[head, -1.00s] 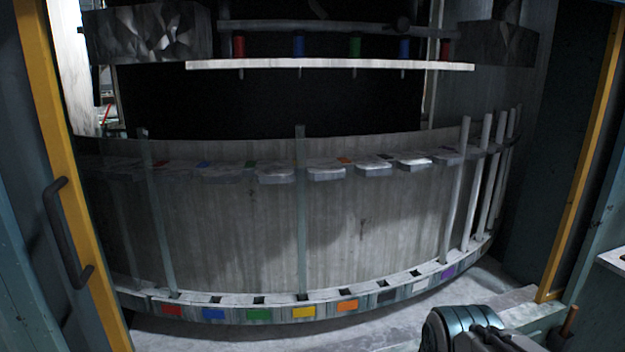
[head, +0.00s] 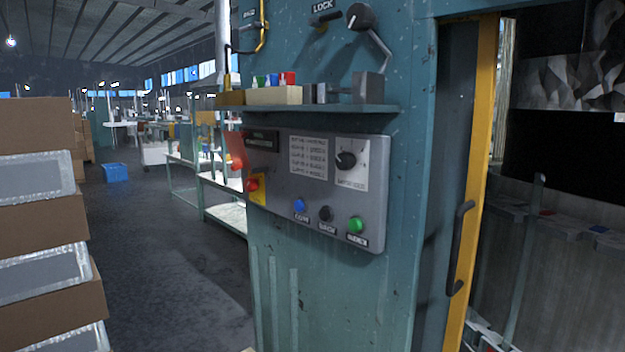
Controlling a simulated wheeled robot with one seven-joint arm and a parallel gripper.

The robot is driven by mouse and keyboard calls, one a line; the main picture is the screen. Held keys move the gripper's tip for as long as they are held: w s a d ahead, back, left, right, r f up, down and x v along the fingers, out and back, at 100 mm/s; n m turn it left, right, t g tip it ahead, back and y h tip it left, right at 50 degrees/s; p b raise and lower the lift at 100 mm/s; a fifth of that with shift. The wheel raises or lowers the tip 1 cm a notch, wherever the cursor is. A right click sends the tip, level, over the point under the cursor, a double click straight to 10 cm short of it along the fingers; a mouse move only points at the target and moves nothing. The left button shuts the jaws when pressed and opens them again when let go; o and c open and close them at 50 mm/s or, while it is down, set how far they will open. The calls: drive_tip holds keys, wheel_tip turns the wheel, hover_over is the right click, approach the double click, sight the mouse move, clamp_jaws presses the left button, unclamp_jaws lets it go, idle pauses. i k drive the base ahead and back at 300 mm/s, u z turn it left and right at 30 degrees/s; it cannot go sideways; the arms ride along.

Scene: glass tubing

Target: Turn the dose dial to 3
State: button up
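A grey control panel (head: 318,215) is fixed to the teal machine wall in the head view. At its upper right is a black knob (head: 346,160) on a white plate with small markings; it looks like the dose dial, but the label is too small to read. I cannot tell which mark the knob points to. A second, larger black knob (head: 358,17) with a crank-like rod sits higher on the wall, near a LOCK label. My gripper is not in view.
Below the dial are blue (head: 299,205), black (head: 325,213) and green (head: 355,225) buttons; a red button (head: 252,185) is at left. A shelf (head: 310,108) with small blocks juts out above the panel. Stacked boxes (head: 40,220) stand left; open floor (head: 165,240) lies between.

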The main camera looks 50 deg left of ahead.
sight(345, 161)
drive_tip(key=u, duration=2.05)
drive_tip(key=k, duration=0.65)
drive_tip(key=u, duration=0.5)
drive_tip(key=i, duration=1.1)
drive_tip(key=u, duration=0.3)
